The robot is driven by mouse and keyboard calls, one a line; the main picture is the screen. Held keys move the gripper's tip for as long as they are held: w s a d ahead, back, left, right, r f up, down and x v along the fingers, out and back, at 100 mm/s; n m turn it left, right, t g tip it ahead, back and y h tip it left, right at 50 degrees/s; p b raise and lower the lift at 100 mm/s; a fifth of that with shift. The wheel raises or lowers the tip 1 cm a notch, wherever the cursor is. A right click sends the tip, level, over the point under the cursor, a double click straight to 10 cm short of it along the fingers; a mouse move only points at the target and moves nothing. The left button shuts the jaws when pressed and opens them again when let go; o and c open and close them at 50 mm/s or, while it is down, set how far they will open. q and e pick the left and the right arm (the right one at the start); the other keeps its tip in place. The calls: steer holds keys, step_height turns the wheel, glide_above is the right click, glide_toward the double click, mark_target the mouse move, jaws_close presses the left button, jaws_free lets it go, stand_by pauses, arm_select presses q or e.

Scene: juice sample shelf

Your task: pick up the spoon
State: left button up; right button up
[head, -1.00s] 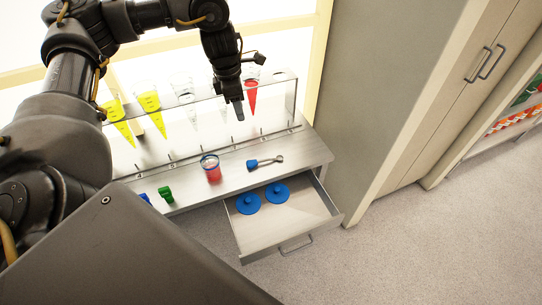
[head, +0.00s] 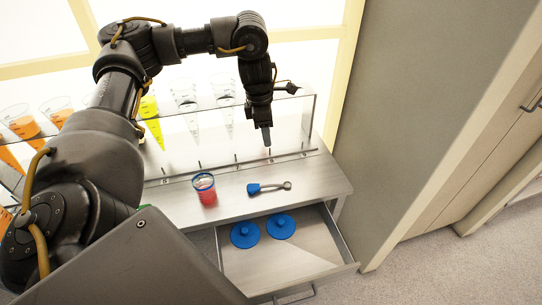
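The spoon (head: 285,186), with a blue handle and a grey metal end, lies flat on the metal counter in the head view, handle to the left. My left gripper (head: 266,138) points down above the back of the counter, higher in the picture than the spoon and apart from it. Its fingers show edge-on, so I cannot tell whether they are open or shut. Nothing shows held in it. My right gripper is not in view.
A cup of red juice (head: 206,194) stands left of the spoon. Below is an open drawer (head: 285,266) with two blue lids (head: 245,234). A clear rack (head: 308,115) with cone-shaped beakers stands behind. A tall cabinet (head: 420,110) is at right.

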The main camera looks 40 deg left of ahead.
arm_select(q)
step_height(320, 180, down, 10)
steer(key=b, duration=0.8)
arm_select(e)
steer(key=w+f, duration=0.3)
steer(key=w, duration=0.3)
arm_select(q)
steer(key=b, duration=0.3)
glide_above(270, 186)
steer(key=a, duration=0.1)
steer(key=f, duration=0.6)
steer(key=shift+w+a, duration=0.1)
steer(key=shift+w, duration=0.1)
steer(key=shift+f, duration=0.1)
steer(key=shift+d+f+b, duration=0.2)
steer(key=shift+f, duration=1.1)
steer(key=shift+d+f+b, duration=0.15)
steer(key=shift+f, duration=1.15)
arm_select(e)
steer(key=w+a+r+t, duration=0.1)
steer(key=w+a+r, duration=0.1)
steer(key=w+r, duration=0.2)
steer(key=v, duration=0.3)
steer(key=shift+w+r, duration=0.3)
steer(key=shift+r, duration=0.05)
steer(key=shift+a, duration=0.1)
arm_select(q)
jaws_close()
